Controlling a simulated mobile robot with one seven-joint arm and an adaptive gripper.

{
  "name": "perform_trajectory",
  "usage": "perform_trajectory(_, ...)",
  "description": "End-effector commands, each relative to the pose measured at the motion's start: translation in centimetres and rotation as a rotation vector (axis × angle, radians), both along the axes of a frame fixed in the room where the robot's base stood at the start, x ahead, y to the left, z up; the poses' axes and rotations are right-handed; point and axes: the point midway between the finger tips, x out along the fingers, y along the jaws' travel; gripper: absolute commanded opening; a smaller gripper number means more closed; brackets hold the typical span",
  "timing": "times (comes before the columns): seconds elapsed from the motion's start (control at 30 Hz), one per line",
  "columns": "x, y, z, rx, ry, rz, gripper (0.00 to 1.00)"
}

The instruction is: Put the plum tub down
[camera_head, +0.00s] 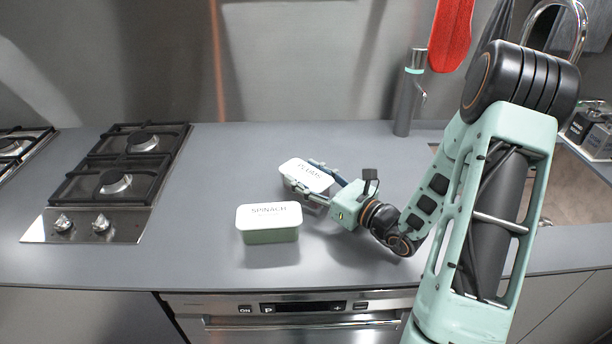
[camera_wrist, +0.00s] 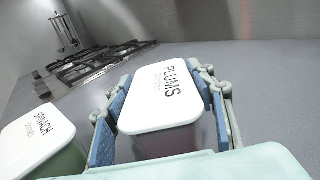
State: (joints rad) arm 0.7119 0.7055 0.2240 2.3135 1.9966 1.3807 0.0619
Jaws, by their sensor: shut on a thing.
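The plum tub (camera_head: 306,174) has a white lid marked PLUMS and is between the fingers of my gripper (camera_head: 310,180). In the wrist view the plum tub (camera_wrist: 162,95) fills the middle, with a blue finger pad of my gripper (camera_wrist: 160,112) against each side. My gripper is shut on it. The tub is just above or on the grey counter; I cannot tell if its base touches. A green tub with a white lid marked SPINACH (camera_head: 268,222) stands nearer the front edge, left of my gripper. The spinach tub (camera_wrist: 40,140) is at the left in the wrist view.
A gas hob (camera_head: 118,180) is to the left on the counter (camera_head: 200,215). The counter between hob and tubs is clear.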

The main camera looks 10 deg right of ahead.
Motion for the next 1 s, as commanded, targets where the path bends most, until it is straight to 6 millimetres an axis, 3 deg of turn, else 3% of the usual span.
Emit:
perform_trajectory(0.27, 0.0, 0.0, -0.3, 0.001, -0.003, 0.000, 0.12)
perform_trajectory(0.3, 0.0, 0.0, -0.3, 0.000, 0.000, 0.000, 0.53)
perform_trajectory(0.43, 0.0, 0.0, -0.2, 0.000, 0.000, 0.000, 0.68)
perform_trajectory(0.8, 0.0, 0.0, 0.3, 0.000, 0.000, 0.000, 0.68)
perform_trajectory(1.0, -2.8, -2.1, 0.0, 0.000, 0.001, -0.006, 0.68)
